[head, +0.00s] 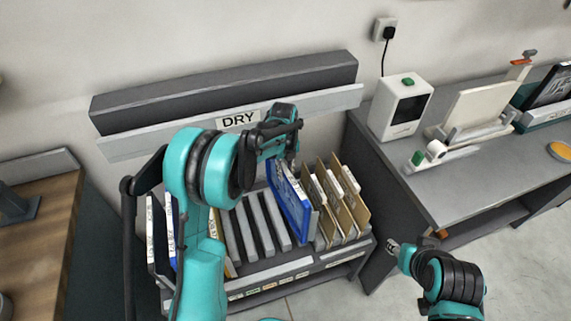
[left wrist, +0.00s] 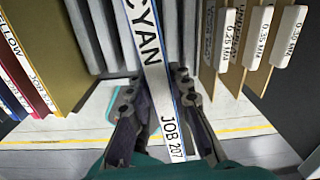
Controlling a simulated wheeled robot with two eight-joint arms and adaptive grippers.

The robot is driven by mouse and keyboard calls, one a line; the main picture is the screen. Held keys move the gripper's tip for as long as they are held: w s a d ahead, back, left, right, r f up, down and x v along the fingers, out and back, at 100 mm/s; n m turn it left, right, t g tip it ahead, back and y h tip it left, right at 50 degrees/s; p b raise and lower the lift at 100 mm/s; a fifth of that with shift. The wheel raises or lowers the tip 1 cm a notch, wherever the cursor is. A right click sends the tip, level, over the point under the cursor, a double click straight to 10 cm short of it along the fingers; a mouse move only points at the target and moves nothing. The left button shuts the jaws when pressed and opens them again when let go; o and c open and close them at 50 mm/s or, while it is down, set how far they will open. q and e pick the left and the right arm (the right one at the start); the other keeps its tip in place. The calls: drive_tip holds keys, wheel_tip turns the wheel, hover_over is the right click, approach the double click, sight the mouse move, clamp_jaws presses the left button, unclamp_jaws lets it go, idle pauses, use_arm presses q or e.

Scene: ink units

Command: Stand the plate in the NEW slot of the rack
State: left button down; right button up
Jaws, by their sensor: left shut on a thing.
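The blue plate (head: 288,205) stands upright at the rack, just left of the tan cards. My left gripper (head: 288,158) is shut on its upper edge. In the left wrist view, the plate's white edge strip (left wrist: 150,60) reads CYAN, JOB 207 and runs between the fingers of my left gripper (left wrist: 160,98). The rack (head: 290,264) has several grey dividers with empty slots left of the plate. I cannot tell whether the plate's lower edge is seated. Small labels line the rack's front, too small to read as NEW. My right gripper (head: 393,247) is right of the rack, its jaws unclear.
Tan cards (head: 345,205) with thickness labels stand close on the plate's right. Other plates (head: 160,235) stand at the rack's left end, partly behind my left arm. A DRY sign (head: 238,120) is on the wall rail behind. A grey desk (head: 470,180) stands at the right.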

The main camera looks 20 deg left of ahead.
sight(285, 191)
use_arm(q)
drive_tip(key=shift+w+f+m, duration=0.1)
drive_tip(key=shift+w+m, duration=0.4)
drive_tip(key=shift+m, duration=0.1)
drive_tip(key=shift+w+a+f, duration=0.1)
drive_tip(key=shift+f, duration=0.1)
drive_tip(key=shift+f+b, duration=4.7)
drive_tip(key=shift+f, duration=1.85)
drive_tip(key=shift+f+b, duration=0.3)
drive_tip(key=c, duration=1.3)
unclamp_jaws()
wheel_tip(285, 191, up, 12)
